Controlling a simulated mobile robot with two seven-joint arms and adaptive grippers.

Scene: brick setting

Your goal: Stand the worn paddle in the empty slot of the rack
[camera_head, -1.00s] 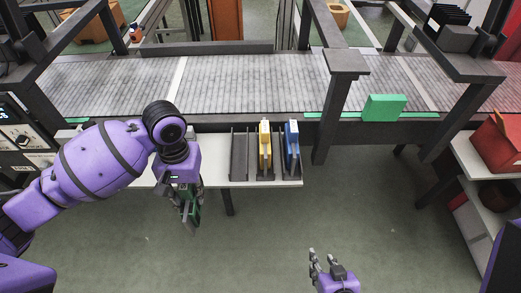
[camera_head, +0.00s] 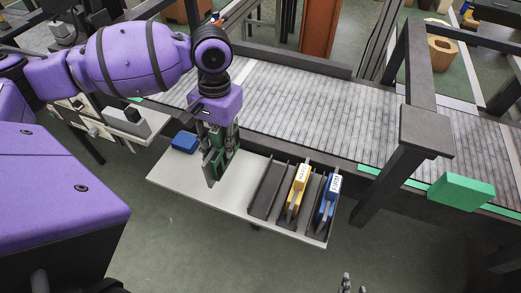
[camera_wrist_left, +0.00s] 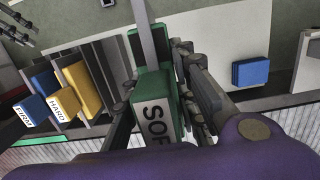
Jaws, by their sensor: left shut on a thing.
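My left gripper (camera_head: 218,150) is shut on a green paddle (camera_head: 214,164) and holds it upright over the white table, left of the rack. In the left wrist view the paddle (camera_wrist_left: 153,110) shows a white label reading "SOF", the rest hidden. The dark rack (camera_head: 309,210) stands at the table's right end. Its left slot (camera_head: 267,192) is empty. The middle slot holds a yellow paddle (camera_head: 298,188) labelled "HARD"; the right one holds a blue paddle (camera_head: 328,200), labelled "FIRM" in the wrist view. My right gripper (camera_head: 354,286) is at the bottom edge, fingers apart, partly cut off.
A blue block (camera_head: 184,142) lies on the white table (camera_head: 175,170), behind and left of the held paddle. A conveyor (camera_head: 300,110) runs behind the table, with a dark frame post (camera_head: 395,170) to the right and a green block (camera_head: 462,191) beside it. Bare table separates paddle and rack.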

